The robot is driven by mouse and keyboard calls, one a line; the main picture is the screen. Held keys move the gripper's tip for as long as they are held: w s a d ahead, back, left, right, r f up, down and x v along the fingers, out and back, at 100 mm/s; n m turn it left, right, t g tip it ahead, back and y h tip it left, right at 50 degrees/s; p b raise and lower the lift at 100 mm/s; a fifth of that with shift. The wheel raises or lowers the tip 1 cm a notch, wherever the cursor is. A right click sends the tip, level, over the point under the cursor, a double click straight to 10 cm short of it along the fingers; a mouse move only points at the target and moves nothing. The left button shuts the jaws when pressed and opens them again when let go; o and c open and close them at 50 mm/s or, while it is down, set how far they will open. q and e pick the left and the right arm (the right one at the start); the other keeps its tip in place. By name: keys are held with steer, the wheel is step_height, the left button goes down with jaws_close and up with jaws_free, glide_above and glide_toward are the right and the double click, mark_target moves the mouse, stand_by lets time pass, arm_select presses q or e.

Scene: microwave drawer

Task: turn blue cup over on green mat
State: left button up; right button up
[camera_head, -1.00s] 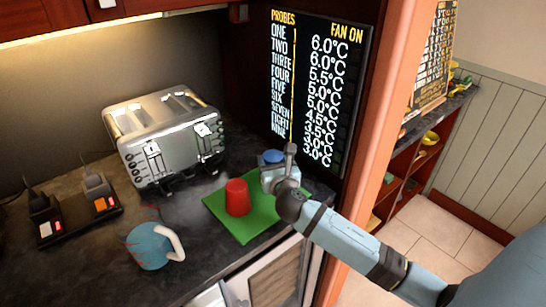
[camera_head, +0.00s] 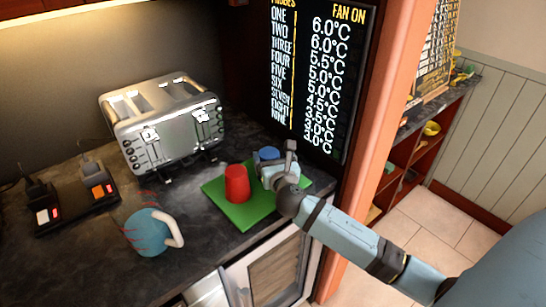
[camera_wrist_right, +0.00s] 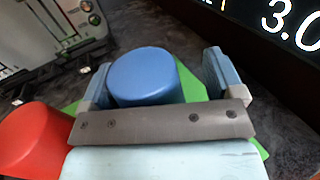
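The blue cup (camera_head: 268,153) stands at the back right of the green mat (camera_head: 243,215). In the right wrist view the blue cup (camera_wrist_right: 146,75) shows a flat, closed blue face on top, so it looks bottom up. My right gripper (camera_head: 276,168) is at the cup, and in the right wrist view its open fingers (camera_wrist_right: 158,68) are on either side of it. The right finger is apart from the cup; the left one is close, and I cannot tell whether it touches. My left gripper is not in view.
A red cup (camera_head: 236,184) stands on the mat, left of my right gripper, its closed end up. A steel toaster (camera_head: 165,130) is behind left. A blue mug with a white handle (camera_head: 147,235) is at front left, beside a black charger (camera_head: 75,208). A display board (camera_head: 312,75) stands close behind.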

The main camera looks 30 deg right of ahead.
steer(key=shift+s, duration=0.15)
steer(key=v, duration=1.3)
steer(key=shift+s+a, duration=0.15)
steer(key=shift+s, duration=0.1)
steer(key=shift+s, duration=0.1)
